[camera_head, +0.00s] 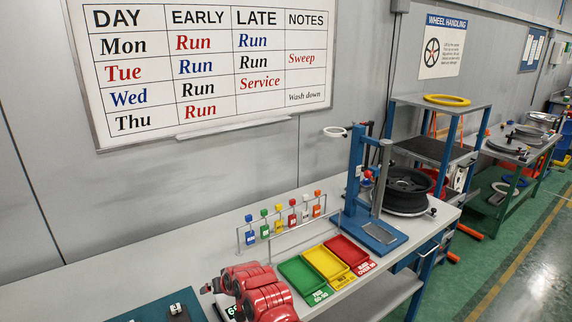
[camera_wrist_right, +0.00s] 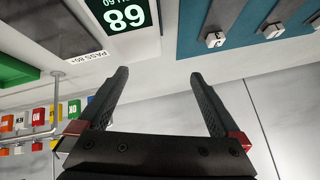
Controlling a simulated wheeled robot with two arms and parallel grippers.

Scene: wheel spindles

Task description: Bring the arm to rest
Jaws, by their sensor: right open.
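My right gripper (camera_wrist_right: 158,76) shows in the right wrist view with its two dark fingers spread apart. Nothing is between the fingers, and they touch nothing that I can see. Behind them are the pale bench surface and the grey wall. In the head view, my red arm (camera_head: 262,292) reaches over the near part of the bench at the bottom; its gripper is mostly hidden there. My left gripper is not in view.
A teal mat (camera_wrist_right: 240,25) carries small numbered blocks (camera_wrist_right: 214,39) near a green number sign (camera_wrist_right: 124,22). Green (camera_head: 303,276), yellow (camera_head: 328,264) and red (camera_head: 347,251) trays line the bench. A rack of coloured tags (camera_head: 279,221) and a blue wheel stand (camera_head: 357,180) rise beyond.

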